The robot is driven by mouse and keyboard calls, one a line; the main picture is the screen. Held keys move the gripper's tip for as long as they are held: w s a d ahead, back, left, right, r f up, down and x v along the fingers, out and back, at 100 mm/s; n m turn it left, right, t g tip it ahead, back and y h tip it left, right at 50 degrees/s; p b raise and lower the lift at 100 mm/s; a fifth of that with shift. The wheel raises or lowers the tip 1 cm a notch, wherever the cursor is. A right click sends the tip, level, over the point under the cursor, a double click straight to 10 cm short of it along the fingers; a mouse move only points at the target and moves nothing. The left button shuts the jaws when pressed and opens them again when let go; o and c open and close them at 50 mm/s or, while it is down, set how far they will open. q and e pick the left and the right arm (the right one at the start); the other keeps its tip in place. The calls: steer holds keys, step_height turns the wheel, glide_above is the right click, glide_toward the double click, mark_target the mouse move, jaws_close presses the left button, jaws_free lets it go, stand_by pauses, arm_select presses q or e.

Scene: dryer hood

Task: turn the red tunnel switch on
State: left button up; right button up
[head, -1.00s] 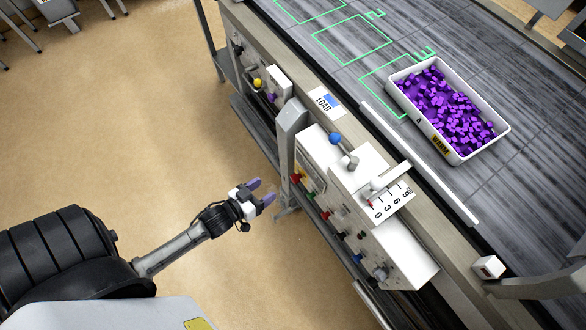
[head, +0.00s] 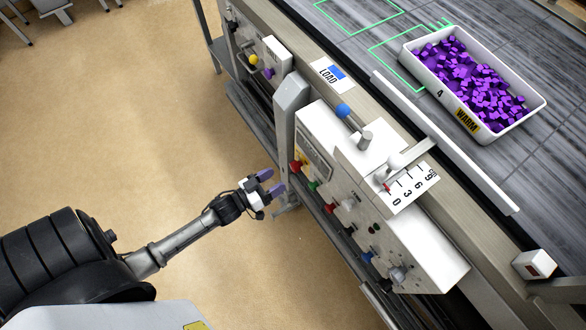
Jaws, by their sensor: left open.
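Two red controls show on the side of the white control box (head: 432,255). One red knob (head: 296,166) sits on a yellow patch at the near upper end; another red switch (head: 333,208) sits lower along the same face. Labels are too small to read, so I cannot tell which is the tunnel switch or its setting. My left gripper (head: 272,183) is open and empty, with purple-grey fingertips pointing toward the box. It is left of both red controls and appears apart from them. My right gripper is not in view.
A green knob (head: 313,185), black knob (head: 349,230) and blue knob (head: 366,257) share the face. A blue-ball lever (head: 343,111) and a scale plate (head: 409,191) are on top. A white tray (head: 408,61) of purple cubes lies on the conveyor. A grey post (head: 288,120) stands near the gripper.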

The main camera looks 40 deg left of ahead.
mark_target(292, 169)
arm_select(q)
steer(key=b+x, duration=0.1)
steer(key=x, duration=0.6)
steer(key=shift+w, duration=0.25)
steer(key=shift+c, duration=0.4)
